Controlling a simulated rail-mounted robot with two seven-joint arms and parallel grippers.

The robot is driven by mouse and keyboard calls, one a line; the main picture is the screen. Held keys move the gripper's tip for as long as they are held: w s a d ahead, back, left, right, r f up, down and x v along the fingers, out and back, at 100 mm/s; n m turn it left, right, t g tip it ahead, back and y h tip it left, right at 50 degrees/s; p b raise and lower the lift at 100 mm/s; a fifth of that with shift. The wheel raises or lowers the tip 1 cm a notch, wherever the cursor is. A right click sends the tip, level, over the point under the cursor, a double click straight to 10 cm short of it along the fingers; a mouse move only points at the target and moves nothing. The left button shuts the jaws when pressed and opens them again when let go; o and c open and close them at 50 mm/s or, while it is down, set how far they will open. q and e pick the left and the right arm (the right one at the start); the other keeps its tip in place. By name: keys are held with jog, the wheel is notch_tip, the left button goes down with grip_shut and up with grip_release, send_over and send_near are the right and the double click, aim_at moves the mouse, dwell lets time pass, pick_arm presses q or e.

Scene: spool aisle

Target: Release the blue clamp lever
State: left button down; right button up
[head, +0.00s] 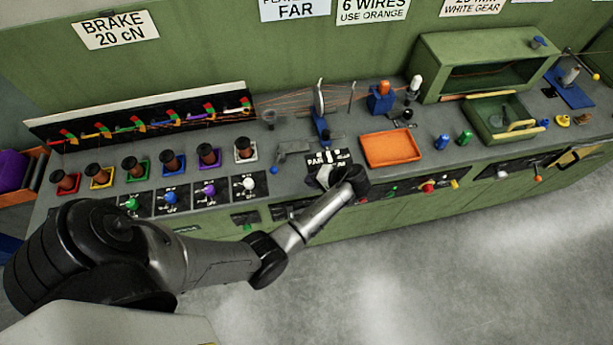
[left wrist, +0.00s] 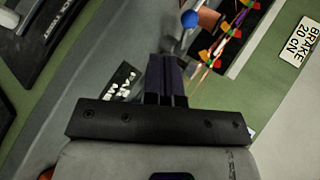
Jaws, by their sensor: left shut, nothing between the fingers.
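A small blue ball knob (head: 274,170) sits at the lower left end of a grey clamp-like device (head: 292,149) on the bench; I take it for the blue clamp lever. In the left wrist view a blue ball (left wrist: 190,18) shows at the top, beyond the fingertips, and looks like the same knob. My left gripper (head: 324,177) is over the bench's front edge, to the right of the knob and apart from it. Its fingers (left wrist: 166,65) are shut and empty. My right gripper is out of view.
A black label plate (head: 328,158) lies close to my left gripper. Behind it stands a disc on a blue stand (head: 322,130). An orange tray (head: 391,149) is to the right. Several spools, including one on a white base (head: 244,150), line the left. The floor in front is clear.

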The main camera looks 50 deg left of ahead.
aim_at(276, 163)
pick_arm(q)
jog(key=x, duration=0.8)
jog(key=shift+s+a+r+p, duration=0.15)
jog(key=shift+s+a+p, duration=0.1)
jog(key=shift+a, duration=0.2)
jog(key=shift+s+a+r+p, duration=0.2)
jog(key=shift+s+a, duration=0.1)
jog(key=shift+a, duration=0.1)
jog(key=shift+s+a+r, duration=0.1)
jog(key=shift+s+a, duration=0.25)
jog(key=shift+a, duration=0.4)
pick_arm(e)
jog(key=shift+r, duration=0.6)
